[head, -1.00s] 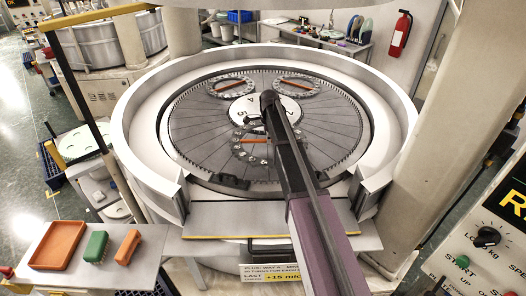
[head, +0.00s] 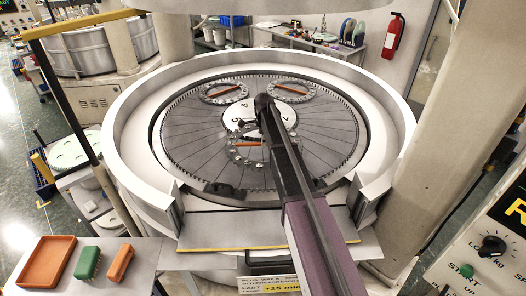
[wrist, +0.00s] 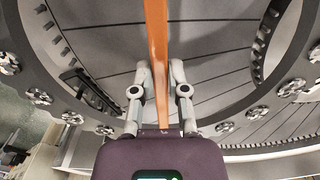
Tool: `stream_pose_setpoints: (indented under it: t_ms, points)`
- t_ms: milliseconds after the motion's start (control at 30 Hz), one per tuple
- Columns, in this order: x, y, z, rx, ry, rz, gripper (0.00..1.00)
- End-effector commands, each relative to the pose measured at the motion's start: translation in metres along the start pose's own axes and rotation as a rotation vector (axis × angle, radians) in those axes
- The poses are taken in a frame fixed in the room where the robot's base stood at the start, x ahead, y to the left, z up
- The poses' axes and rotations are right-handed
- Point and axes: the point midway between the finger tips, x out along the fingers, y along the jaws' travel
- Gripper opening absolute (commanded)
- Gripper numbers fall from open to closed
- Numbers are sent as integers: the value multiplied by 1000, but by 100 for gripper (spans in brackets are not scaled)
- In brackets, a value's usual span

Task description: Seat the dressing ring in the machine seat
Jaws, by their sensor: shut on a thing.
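The dressing ring (head: 232,151) is a dark ring with round silvery studs and an orange crossbar. In the head view it is over the near part of the plate, partly behind my arm. My gripper (wrist: 157,72) is shut on the orange crossbar (wrist: 157,30) in the wrist view, a finger on each side. The studded rim (wrist: 40,97) curves around the fingers there. The ring looks level and close above or on the plate; I cannot tell which. The lapping plate (head: 190,140) is grey with radial grooves. I cannot make out the machine seat for certain.
Two similar rings with orange bars, at back left (head: 207,98) and back right (head: 307,92), lie on the plate. A high pale wall (head: 130,140) surrounds it, open at the front. An orange tray (head: 47,262), a green block (head: 87,262) and an orange block (head: 120,262) sit front left.

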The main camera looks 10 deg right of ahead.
Motion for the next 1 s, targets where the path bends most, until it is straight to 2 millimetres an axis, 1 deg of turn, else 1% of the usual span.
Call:
stream_pose_setpoints:
  t_ms: [700, 833, 1000]
  points:
    - [53, 0, 2, -3, 0, 0, 0]
    - [58, 0, 3, -3, 0, 0, 0]
    - [59, 0, 3, -3, 0, 0, 0]
